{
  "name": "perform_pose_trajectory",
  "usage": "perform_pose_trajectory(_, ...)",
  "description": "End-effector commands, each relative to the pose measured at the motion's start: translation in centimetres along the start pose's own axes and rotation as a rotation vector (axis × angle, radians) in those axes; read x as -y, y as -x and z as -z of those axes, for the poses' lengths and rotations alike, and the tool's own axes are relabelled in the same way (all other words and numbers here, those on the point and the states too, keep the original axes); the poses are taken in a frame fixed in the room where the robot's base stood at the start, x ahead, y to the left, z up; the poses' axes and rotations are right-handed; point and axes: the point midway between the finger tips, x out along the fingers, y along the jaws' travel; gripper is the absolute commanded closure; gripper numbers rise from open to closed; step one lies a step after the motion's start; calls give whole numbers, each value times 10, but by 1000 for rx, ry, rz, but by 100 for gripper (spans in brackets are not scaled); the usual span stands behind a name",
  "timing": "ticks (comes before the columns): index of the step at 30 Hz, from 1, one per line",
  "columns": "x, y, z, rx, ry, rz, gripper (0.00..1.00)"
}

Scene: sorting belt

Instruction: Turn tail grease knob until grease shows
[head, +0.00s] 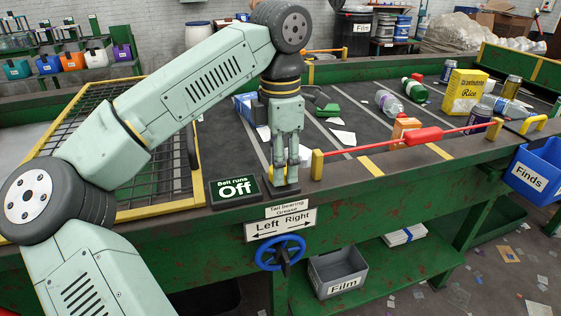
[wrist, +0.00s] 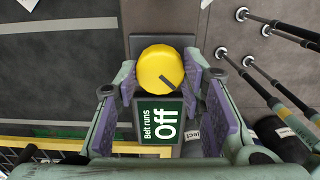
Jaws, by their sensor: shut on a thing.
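The yellow round knob (wrist: 159,69) sits between my fingers in the wrist view, with a dark mark running from near its middle to its lower right edge. My gripper (head: 286,178) points down at the belt's front edge, shut on the knob, which is mostly hidden behind the fingers in the head view; the gripper also shows in the wrist view (wrist: 161,78). A plate reading "Tail bearing Grease" (head: 289,208) is on the frame just below. I see no grease around the knob in either view.
A "Belt runs Off" sign (head: 235,188) stands close left of my gripper. A red bar (head: 424,136) between yellow posts runs along the edge to the right. A blue handwheel (head: 280,252) is below. Bottles, cans and a yellow rice box (head: 465,91) lie on the belt.

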Motion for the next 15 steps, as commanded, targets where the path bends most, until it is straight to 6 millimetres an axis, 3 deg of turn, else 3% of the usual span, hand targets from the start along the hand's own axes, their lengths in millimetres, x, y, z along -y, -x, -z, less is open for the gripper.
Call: perform_pose_trajectory(15,0,1,0,-1,-109,1,91)
